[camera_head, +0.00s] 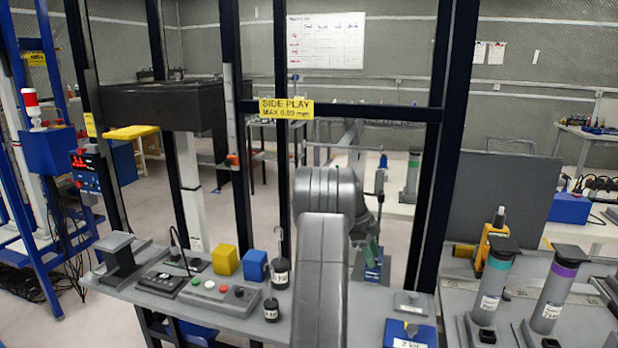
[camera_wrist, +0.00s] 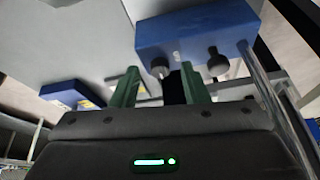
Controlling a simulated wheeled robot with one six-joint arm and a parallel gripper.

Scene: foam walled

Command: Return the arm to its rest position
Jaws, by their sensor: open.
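My arm (camera_head: 322,250) rises in the middle of the head view, in front of the bench and bent away from the camera. My gripper (camera_wrist: 160,82) shows in the wrist view with its two green fingers apart and nothing between them. A blue block-like part with dark knobs (camera_wrist: 195,35) lies beyond the fingertips. I cannot tell whether the fingers touch it. In the head view the gripper is mostly hidden behind the arm, with some green showing low to its right.
The grey bench (camera_head: 150,300) holds a yellow cube (camera_head: 226,260), a blue cube (camera_head: 255,265), dark weights (camera_head: 280,273) and a button box (camera_head: 220,297). Dark frame posts (camera_head: 445,150) and a labelled crossbar (camera_head: 375,113) stand close around the arm. Grey cylinders (camera_head: 493,285) stand at right.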

